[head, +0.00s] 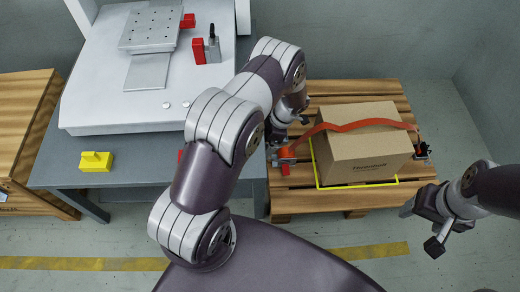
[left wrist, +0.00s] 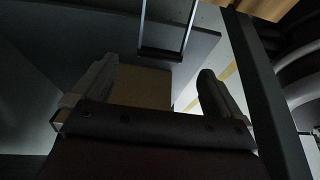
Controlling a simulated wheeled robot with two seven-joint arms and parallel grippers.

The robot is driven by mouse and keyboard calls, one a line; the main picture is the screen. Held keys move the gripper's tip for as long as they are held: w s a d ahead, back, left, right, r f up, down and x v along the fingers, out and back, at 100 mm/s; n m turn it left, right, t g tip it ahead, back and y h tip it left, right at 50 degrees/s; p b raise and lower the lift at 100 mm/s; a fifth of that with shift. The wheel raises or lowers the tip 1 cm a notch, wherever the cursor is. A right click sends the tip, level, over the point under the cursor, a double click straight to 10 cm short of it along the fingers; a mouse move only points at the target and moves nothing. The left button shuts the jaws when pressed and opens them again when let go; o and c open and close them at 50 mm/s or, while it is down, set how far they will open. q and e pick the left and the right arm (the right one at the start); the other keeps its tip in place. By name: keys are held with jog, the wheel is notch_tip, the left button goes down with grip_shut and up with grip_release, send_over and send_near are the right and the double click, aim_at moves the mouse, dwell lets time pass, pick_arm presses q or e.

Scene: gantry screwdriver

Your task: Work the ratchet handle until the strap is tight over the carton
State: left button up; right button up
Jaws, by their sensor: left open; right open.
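The carton (head: 362,153) sits on a wooden pallet (head: 300,204) in the head view. An orange strap (head: 345,127) runs over it and bows up in a loose wave, partly clear of the top. The ratchet (head: 285,154) with its red-orange parts is at the strap's left end, beside the carton. My left gripper (head: 280,136) is close above the ratchet, partly hidden by its own arm; whether they touch is unclear. In the left wrist view its fingers (left wrist: 158,90) are apart with nothing visibly clamped. My right gripper (head: 421,228) is open and empty, off the pallet's lower right corner.
A grey bench (head: 130,165) at left carries a white machine (head: 100,95), a yellow block (head: 96,161) and a screwdriver-like tool in a red holder (head: 205,49). A dark fitting (head: 422,151) anchors the strap's right end. Floor at lower right is clear.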

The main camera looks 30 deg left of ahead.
pick_arm(q)
jog(key=b+x, duration=0.1)
jog(key=x, duration=0.3)
pick_arm(e)
notch_tip(320, 180, down, 2)
pick_arm(q)
jog(key=shift+d+r, duration=0.1)
jog(key=c, duration=1.4)
jog(key=shift+o, duration=0.2)
jog(key=shift+w+d+r+p, duration=0.3)
jog(key=shift+w+d+r, duration=0.1)
jog(key=shift+d+r, duration=0.25)
jog(key=shift+w+d+r, duration=0.55)
jog(key=shift+d+r, duration=0.2)
jog(key=shift+w+d+r+p, duration=0.2)
jog(key=shift+w+d, duration=0.15)
jog(key=shift+d, duration=0.25)
jog(key=shift+w+d+r+p, duration=0.1)
jog(key=shift+w+d+r, duration=0.2)
jog(key=shift+d, duration=0.3)
jog(key=shift+w+d, duration=0.1)
jog(key=shift+d, duration=0.05)
jog(key=c, duration=0.4)
jog(key=shift+o, duration=0.3)
jog(key=shift+d, duration=0.1)
pick_arm(e)
jog(key=shift+r, duration=0.7)
